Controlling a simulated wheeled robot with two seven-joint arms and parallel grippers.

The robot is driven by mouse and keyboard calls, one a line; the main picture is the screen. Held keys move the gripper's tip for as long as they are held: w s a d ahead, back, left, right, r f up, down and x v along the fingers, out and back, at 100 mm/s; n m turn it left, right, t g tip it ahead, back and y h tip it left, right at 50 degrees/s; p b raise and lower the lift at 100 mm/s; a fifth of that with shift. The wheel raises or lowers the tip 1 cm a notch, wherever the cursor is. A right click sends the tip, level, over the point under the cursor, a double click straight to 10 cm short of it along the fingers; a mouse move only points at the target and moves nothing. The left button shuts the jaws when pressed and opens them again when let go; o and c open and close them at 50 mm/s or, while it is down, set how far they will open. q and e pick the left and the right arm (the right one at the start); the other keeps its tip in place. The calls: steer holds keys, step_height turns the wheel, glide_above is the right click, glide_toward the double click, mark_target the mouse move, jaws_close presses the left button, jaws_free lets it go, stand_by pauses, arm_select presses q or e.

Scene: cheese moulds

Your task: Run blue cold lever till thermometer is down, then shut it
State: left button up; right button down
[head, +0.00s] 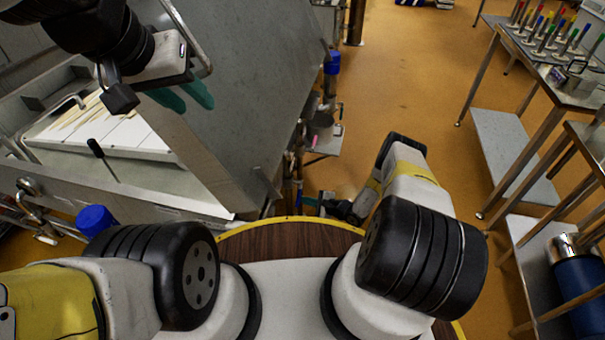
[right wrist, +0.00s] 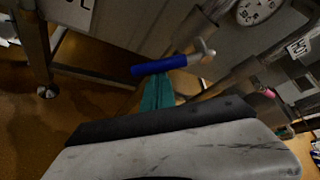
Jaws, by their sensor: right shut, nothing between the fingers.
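The blue lever (right wrist: 160,65) shows in the right wrist view, lying nearly level on a metal pipe fitting (right wrist: 200,52). My right gripper (right wrist: 158,92) is shut and empty, its teal fingers just below the lever; I cannot tell whether they touch it. In the head view this gripper (head: 313,203) is small and partly hidden beside the vat's lower pipework. The round white thermometer dial (right wrist: 257,8) is cut off by the top edge, and its reading is too small to tell. My left gripper (head: 184,98) is open and empty over the steel vat.
The large steel vat (head: 235,75) fills the left and centre, with a white tray (head: 120,132) in it. A pink-tipped handle (right wrist: 268,93) is right of the lever. Steel tables (head: 510,160) stand at right; the orange floor between is clear.

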steer(key=shift+s+a+r+m+g, duration=0.1)
steer(key=shift+s+r+m+g, duration=0.1)
steer(key=shift+m+g, duration=0.1)
stand_by(0.4)
steer(key=shift+s+a+r+m+g+y, duration=0.15)
steer(key=shift+s+r+m+g, duration=0.2)
steer(key=shift+r+m+g, duration=0.35)
steer(key=shift+s+a+r+m+g+y, duration=0.1)
steer(key=shift+s+r+m+g, duration=0.2)
steer(key=shift+r+m+g, duration=0.3)
steer(key=shift+s+a+r+m+g+y, duration=0.15)
steer(key=shift+s+r+m+g, duration=0.2)
steer(key=shift+r+m+g, duration=0.35)
steer(key=shift+r, duration=0.1)
